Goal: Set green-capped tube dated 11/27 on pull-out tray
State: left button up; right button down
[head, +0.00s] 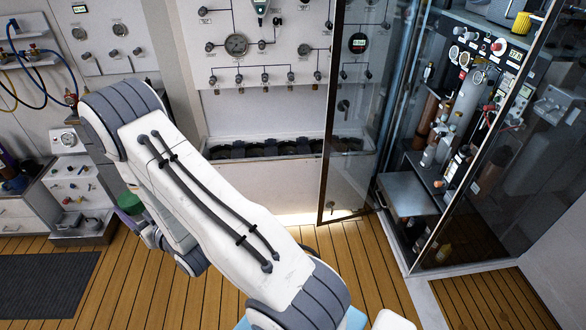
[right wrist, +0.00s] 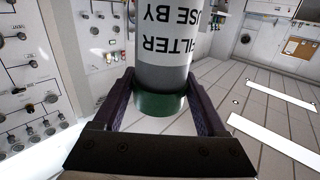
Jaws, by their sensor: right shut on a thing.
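My right gripper (right wrist: 155,112) is shut around the green-capped tube (right wrist: 163,77), with one dark finger on each side of its green cap (right wrist: 160,105). The label shows upside-down "FILTER" and "USE BY"; no date is readable. In the head view the green cap (head: 130,203) shows at the left, beyond my right arm, which hides most of the gripper and tube. The pull-out tray (head: 408,196) is a flat grey shelf, low at the front of the glass cabinet at right, and looks bare. The held tube is far to its left. My left gripper is not in view.
A framed glass door (head: 352,140) stands open left of the tray. The cabinet holds cylinders and gauges (head: 465,105) behind the tray. A wall panel with gauges and valves (head: 262,50) stands behind a trough (head: 285,165). The wooden floor (head: 365,255) before the door is clear.

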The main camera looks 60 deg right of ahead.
aim_at(407, 200)
jog(key=z, duration=1.85)
jog(key=i, duration=1)
jog(key=u, duration=0.05)
